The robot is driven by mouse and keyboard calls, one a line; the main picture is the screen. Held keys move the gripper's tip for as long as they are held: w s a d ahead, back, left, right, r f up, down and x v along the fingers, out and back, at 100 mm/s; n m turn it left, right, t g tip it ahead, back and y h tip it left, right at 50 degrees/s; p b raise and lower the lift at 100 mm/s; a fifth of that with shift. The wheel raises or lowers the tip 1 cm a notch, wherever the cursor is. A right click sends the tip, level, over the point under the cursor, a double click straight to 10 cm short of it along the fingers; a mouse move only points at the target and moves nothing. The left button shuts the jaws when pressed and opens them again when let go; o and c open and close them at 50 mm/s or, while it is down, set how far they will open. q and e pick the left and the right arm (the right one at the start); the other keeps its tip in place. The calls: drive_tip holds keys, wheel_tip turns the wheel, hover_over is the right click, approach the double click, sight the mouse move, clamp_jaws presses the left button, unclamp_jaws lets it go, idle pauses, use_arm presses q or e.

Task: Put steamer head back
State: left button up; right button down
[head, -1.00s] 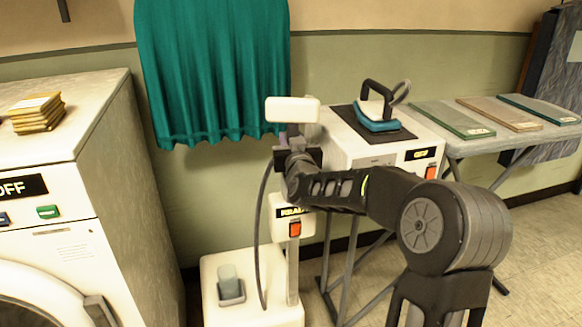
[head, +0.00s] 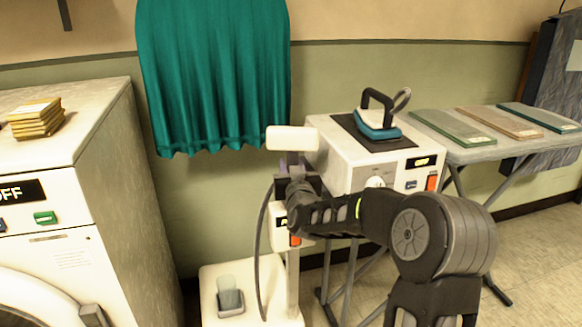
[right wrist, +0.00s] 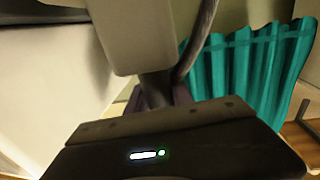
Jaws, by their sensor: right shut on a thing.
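The white steamer head (head: 292,138) is held up in front of the wall in the head view, just right of the teal curtain (head: 215,80). My right gripper (head: 293,168) is shut on its handle below the white part. In the right wrist view, the steamer head (right wrist: 150,35) fills the top middle, with the grey hose (right wrist: 196,45) beside it. In the head view the dark hose (head: 259,255) hangs down to the steamer's white base (head: 250,312). The steamer's pole (head: 292,285) rises below my gripper; my arm hides its upper part. My left gripper is out of view.
A grey water tank (head: 230,298) sits on the steamer base. Right of my gripper, a white boxy unit (head: 335,150) carries a teal iron (head: 376,122). A table (head: 480,148) with folded cloths stands further right. A washer (head: 100,200) is at the left.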

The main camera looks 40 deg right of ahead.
drive_tip(key=shift+f, duration=0.15)
drive_tip(key=c, duration=1.1)
unclamp_jaws()
drive_tip(key=shift+r, duration=0.25)
drive_tip(key=v, duration=1.2)
drive_tip(key=shift+f, duration=0.15)
